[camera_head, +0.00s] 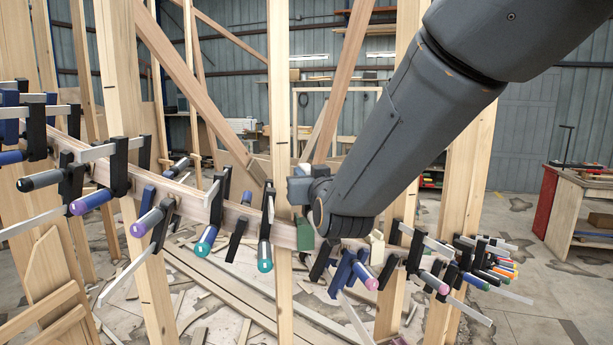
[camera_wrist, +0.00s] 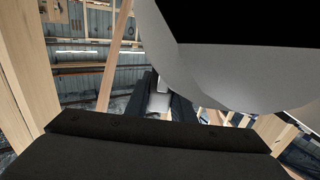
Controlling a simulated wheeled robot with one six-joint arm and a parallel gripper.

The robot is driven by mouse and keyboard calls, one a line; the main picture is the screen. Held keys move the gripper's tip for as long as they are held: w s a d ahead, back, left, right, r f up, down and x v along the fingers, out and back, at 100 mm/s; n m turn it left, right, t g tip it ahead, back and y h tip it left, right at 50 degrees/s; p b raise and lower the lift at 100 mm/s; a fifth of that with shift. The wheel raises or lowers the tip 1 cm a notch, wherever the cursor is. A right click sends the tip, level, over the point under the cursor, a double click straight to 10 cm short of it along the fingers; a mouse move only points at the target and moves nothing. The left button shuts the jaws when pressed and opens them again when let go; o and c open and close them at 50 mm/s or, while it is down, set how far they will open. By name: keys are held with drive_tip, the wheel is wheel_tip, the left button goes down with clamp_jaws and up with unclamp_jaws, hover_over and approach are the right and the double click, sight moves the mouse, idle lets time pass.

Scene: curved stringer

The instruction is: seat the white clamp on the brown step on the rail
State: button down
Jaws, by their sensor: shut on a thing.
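My gripper (camera_head: 300,189) is at mid-picture in the head view, beside an upright stud and just above the rail (camera_head: 233,214). In the wrist view its dark fingers (camera_wrist: 161,108) close around a small pale piece, which I take to be part of the white clamp (camera_wrist: 159,101). A bit of white also shows at the gripper in the head view (camera_head: 304,170). Most of the clamp is hidden, so its tilt cannot be told. The brown step cannot be made out for certain; the rail near the gripper is partly covered by my wrist. No contact with the rail is visible.
Several bar clamps with coloured handles (camera_head: 205,240) line the rail on both sides. A green block (camera_head: 305,234) sits at the rail below my gripper. Upright studs (camera_head: 281,110) and diagonal braces stand close by. Loose boards litter the floor; a workbench (camera_head: 585,205) stands at right.

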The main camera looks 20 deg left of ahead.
sight(307, 210)
drive_tip(key=shift+r, duration=0.1)
idle(0.3)
drive_tip(key=shift+s+f+b, duration=0.1)
drive_tip(key=shift+f+b, duration=0.1)
drive_tip(key=shift+b, duration=0.15)
drive_tip(key=shift+f+b, duration=0.7)
drive_tip(key=shift+f, duration=0.2)
drive_tip(key=shift+f+b, duration=0.2)
drive_tip(key=shift+b, duration=0.1)
drive_tip(key=shift+f+b, duration=1.3)
drive_tip(key=shift+f, duration=0.3)
drive_tip(key=shift+f, duration=0.2)
drive_tip(key=shift+f+b, duration=1.1)
drive_tip(key=shift+f, duration=0.2)
drive_tip(key=shift+f, duration=0.2)
drive_tip(key=shift+f+b, duration=0.35)
drive_tip(key=shift+b, duration=0.15)
